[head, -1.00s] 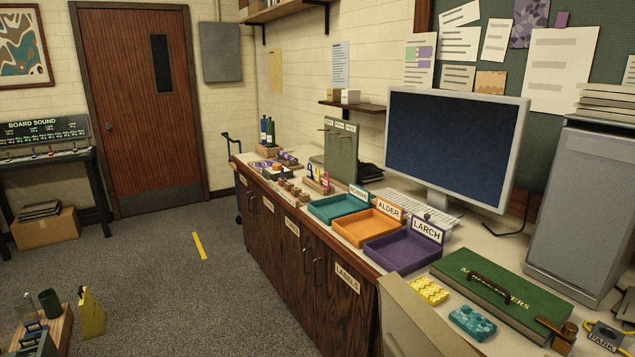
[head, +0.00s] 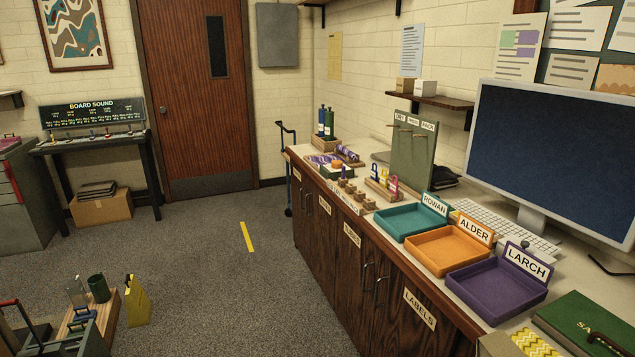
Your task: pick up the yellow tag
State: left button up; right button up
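A small yellow tag (head: 385,182) stands in a low wooden rack (head: 381,192) on the counter, between a blue tag (head: 375,174) and a pink tag (head: 394,184). The tags are small at this distance, so their fine shape is hard to tell. Neither of my grippers shows in the head view, so I cannot see whether they are open or shut.
Teal (head: 383,227), orange (head: 418,254) and purple (head: 457,291) trays line the counter (head: 440,305) nearer than the rack. A green pegboard (head: 411,160) stands behind it.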

aim_at(383, 180)
jog(key=i+u, duration=0.4)
jog(key=i, duration=0.95)
jog(key=i+z, duration=0.2)
jog(key=i, duration=0.2)
jog(key=i+j+z, duration=0.2)
jog(key=i, duration=0.2)
jog(key=i+j+z, duration=0.2)
jog(key=i, duration=0.2)
jog(key=i+j+z, duration=0.2)
jog(key=i+z, duration=0.2)
jog(key=i+j+z, duration=0.65)
jog(key=j, duration=0.2)
